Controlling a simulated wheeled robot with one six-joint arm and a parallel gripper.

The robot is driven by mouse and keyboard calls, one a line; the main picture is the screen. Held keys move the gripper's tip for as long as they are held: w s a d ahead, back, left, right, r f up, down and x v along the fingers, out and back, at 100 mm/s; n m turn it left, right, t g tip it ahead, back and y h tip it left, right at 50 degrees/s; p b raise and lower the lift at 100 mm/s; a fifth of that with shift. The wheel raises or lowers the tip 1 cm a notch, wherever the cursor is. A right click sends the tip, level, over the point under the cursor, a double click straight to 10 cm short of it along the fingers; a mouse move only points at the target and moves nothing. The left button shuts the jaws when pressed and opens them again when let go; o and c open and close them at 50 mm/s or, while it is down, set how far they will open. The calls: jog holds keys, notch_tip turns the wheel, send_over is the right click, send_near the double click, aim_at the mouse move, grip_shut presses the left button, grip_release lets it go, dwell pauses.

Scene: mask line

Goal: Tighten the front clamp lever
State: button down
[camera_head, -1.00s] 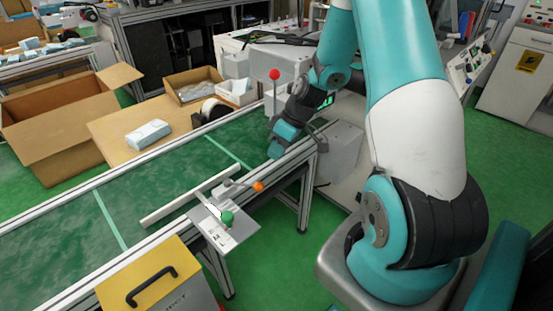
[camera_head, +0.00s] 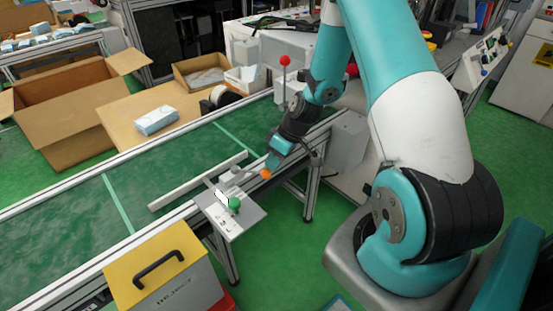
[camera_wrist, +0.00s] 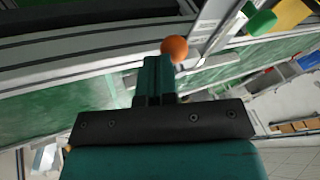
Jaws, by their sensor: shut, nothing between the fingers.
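The clamp lever is a grey arm with an orange ball knob (camera_head: 266,174) at its end, on the front rail of the conveyor. The orange knob also shows in the wrist view (camera_wrist: 174,49), right at my fingertips. My gripper (camera_head: 270,165) is shut and empty, its tip beside the knob. It also shows in the wrist view (camera_wrist: 155,62) as closed teal fingers; I cannot tell whether they touch the knob. A green knob (camera_head: 234,203) sits on a light metal plate (camera_head: 243,219) left of the lever; it also shows in the wrist view (camera_wrist: 261,22).
The conveyor's green belt (camera_head: 60,217) carries a pale guide bar (camera_head: 185,187). A yellow-topped box (camera_head: 125,272) stands at front left. A red ball on a post (camera_head: 285,61) rises behind my gripper. Open green floor lies right of the plate.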

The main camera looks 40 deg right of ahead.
aim_at(268, 176)
jog(key=a, duration=0.1)
jog(key=s+a, duration=0.1)
jog(key=a, duration=0.1)
jog(key=shift+s+a, duration=0.15)
jog(key=shift+s, duration=0.05)
jog(key=shift+d, duration=0.55)
jog(key=w+d+p+v, duration=0.1)
jog(key=p+v, duration=0.6)
jog(key=v, duration=0.3)
notch_tip(268, 176, down, 10)
jog(key=w+a+y+b, duration=0.1)
jog(key=w+a+b, duration=0.1)
jog(key=b, duration=0.8)
jog(key=shift+a, duration=0.45)
